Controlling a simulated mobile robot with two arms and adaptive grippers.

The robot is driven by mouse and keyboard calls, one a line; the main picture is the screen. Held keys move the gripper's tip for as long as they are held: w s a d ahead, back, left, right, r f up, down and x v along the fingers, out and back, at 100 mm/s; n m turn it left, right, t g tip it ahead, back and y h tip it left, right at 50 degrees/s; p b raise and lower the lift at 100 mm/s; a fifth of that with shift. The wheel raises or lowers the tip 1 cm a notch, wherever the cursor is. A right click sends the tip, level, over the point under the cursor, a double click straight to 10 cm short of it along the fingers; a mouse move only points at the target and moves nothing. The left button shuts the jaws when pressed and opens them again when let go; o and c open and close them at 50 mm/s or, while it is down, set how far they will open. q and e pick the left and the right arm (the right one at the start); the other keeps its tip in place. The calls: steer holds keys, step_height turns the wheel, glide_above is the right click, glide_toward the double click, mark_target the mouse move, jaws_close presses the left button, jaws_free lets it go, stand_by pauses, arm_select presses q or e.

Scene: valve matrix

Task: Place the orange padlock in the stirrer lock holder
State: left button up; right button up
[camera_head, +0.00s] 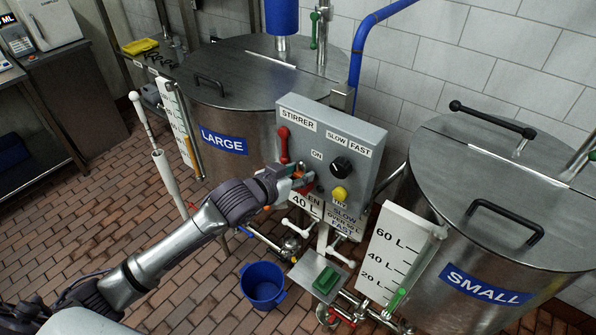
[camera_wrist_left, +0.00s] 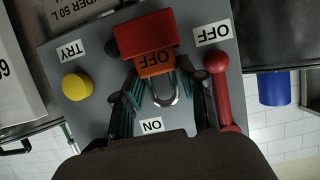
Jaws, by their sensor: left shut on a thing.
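The orange padlock (camera_wrist_left: 156,68) shows in the left wrist view between my left gripper's fingers, with its silver shackle (camera_wrist_left: 165,98) toward the palm. My left gripper (camera_wrist_left: 162,88) is shut on it, in front of the grey stirrer panel. A red block (camera_wrist_left: 146,34) adjoins the padlock's far end; I cannot tell whether it is the lock holder or part of the lock. In the head view my left gripper (camera_head: 298,178) is at the panel's lower left, below the red lever (camera_head: 283,146), and largely hides the padlock. My right gripper is out of view.
The stirrer panel (camera_head: 318,125) carries a black knob (camera_head: 341,167) and a yellow button (camera_head: 340,194) close to the gripper. The LARGE tank (camera_head: 245,85) stands behind left, the SMALL tank (camera_head: 490,215) right. A blue bucket (camera_head: 262,286) sits on the brick floor below.

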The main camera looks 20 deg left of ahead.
arm_select(q)
steer(key=shift+f, duration=0.15)
steer(key=o, duration=1.2)
steer(key=b+v, duration=0.3)
steer(key=v, duration=0.9)
steer(key=shift+r, duration=0.2)
steer(key=shift+w, duration=0.1)
